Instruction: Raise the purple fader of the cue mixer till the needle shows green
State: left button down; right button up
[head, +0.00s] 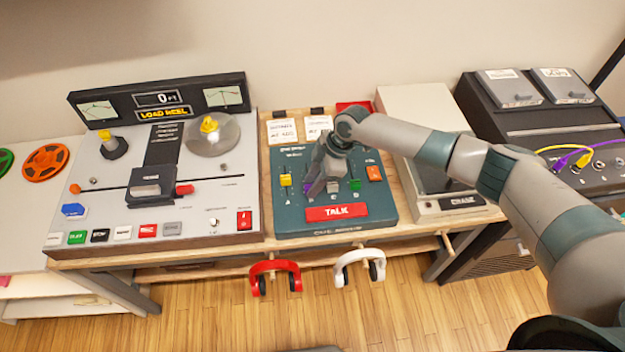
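The cue mixer (290,218) is a teal box in the middle of the bench with a red TALK button (337,212). Its yellow fader (285,180) is at the left and its green fader (354,184) at the right. A bit of purple (309,188), seemingly the purple fader, shows at the left side of my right gripper (318,184). My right gripper points down over the mixer at this fader and covers most of it. I cannot tell whether its fingers are open or shut on it. No needle on the mixer is visible. My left gripper is not in view.
A tape machine (225,190) with two meters stands left of the mixer. A grey device (450,203) and a black patch unit (530,118) with cables stand to the right. Red headphones (275,268) and white headphones (360,256) hang at the front edge. My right arm crosses the right side.

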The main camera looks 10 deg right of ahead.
jog(key=shift+f, duration=0.1)
grip_shut()
jog(key=w+b, duration=0.3)
jog(key=b, duration=0.1)
jog(key=shift+w+f, duration=0.25)
jog(key=shift+w, duration=0.15)
jog(key=shift+w+a+b, duration=0.1)
jog(key=shift+w+b, duration=0.2)
jog(key=shift+b, duration=0.05)
jog(key=shift+w+r, duration=0.25)
jog(key=shift+w, duration=0.1)
grip_release()
